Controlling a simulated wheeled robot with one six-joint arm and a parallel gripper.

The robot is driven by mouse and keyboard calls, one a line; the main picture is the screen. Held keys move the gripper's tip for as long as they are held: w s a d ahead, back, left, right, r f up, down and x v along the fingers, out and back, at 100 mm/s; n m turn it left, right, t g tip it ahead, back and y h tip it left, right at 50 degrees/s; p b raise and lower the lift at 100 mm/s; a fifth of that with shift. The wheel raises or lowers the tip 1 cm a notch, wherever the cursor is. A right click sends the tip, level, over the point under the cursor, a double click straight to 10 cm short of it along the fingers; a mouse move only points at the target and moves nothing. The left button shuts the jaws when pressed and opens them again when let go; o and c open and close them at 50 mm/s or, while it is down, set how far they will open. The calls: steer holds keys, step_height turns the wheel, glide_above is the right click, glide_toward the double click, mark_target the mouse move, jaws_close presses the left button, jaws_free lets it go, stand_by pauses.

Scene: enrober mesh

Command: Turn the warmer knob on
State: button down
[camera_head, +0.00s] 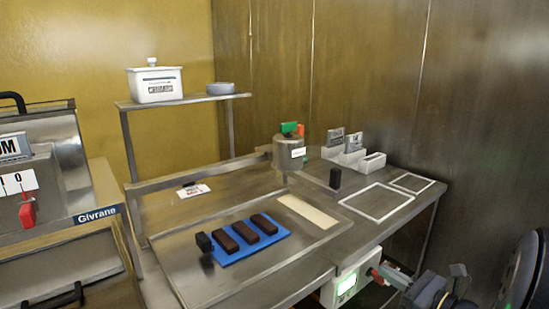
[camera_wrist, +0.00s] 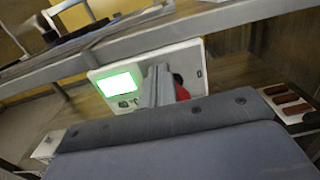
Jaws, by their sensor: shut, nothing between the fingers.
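A white control box (camera_head: 345,284) with a lit green screen hangs under the front edge of the steel table; it also shows in the wrist view (camera_wrist: 190,56). A red knob (camera_wrist: 181,88) is on the right part of its face, partly hidden by my fingers. My gripper (camera_head: 386,272) is shut and empty, its tips close in front of the box at the knob. In the wrist view my gripper (camera_wrist: 158,84) lies just left of the visible red part. I cannot tell whether it touches the knob or which way the knob points.
The steel table (camera_head: 310,270) edge runs just above the box. On it are a blue mat (camera_head: 222,258) with dark bars and a steel pot (camera_head: 290,152). A machine with a red lever (camera_head: 27,213) stands at left. A metal wall (camera_head: 470,120) is at right.

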steer(key=shift+w+f, duration=0.1)
steer(key=shift+f, duration=0.15)
stand_by(0.8)
steer(key=shift+w+d+r+p, duration=0.1)
steer(key=shift+w+d+p, duration=0.2)
steer(key=shift+p, duration=0.2)
steer(key=p+v, duration=0.2)
steer(key=v, duration=0.4)
steer(key=shift+d+r, duration=0.2)
steer(key=shift+r, duration=0.15)
stand_by(0.4)
stand_by(0.4)
